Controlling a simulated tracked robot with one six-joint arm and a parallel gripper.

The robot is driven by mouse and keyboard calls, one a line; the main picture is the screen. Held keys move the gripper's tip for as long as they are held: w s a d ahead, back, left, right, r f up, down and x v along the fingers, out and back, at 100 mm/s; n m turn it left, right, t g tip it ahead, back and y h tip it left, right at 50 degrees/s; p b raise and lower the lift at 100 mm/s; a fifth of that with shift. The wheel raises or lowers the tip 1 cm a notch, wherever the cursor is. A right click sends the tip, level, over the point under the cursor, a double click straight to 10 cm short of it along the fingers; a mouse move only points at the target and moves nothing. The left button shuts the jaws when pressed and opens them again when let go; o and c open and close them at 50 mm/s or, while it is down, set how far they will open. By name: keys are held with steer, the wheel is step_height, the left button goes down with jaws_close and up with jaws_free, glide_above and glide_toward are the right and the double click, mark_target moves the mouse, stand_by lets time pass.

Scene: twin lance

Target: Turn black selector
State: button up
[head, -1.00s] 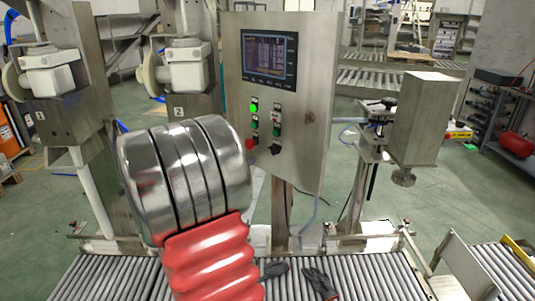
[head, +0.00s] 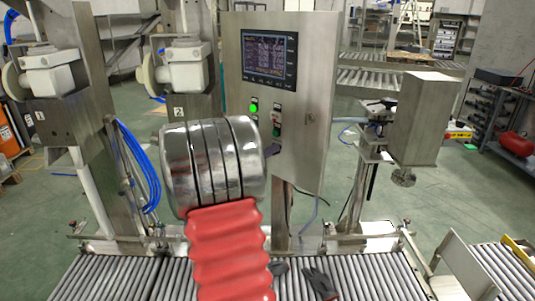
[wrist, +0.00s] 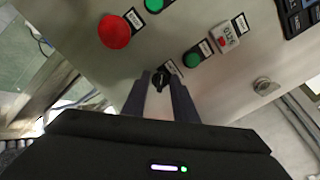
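The black selector (wrist: 160,79) is a small dark knob on the steel control panel (head: 310,50), shown in the wrist view. My gripper (wrist: 158,84) has its two dark fingers apart, one on each side of the selector, with a gap visible between them. I cannot tell whether either finger touches the knob. In the head view my metal-and-red arm stands in front of the panel's lower left, and the selector is largely hidden there.
A red button (wrist: 114,31) is left of the selector in the wrist view. A screen (head: 270,60) is above. Roller conveyors (head: 360,275) run below.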

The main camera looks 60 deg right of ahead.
steer(key=shift+c, duration=0.2)
jaws_close()
steer(key=shift+m, duration=0.4)
steer(key=m, duration=0.8)
steer(key=shift+s+a, duration=0.1)
steer(key=shift+s, duration=0.05)
stand_by(0.4)
steer(key=shift+o, duration=0.2)
jaws_free()
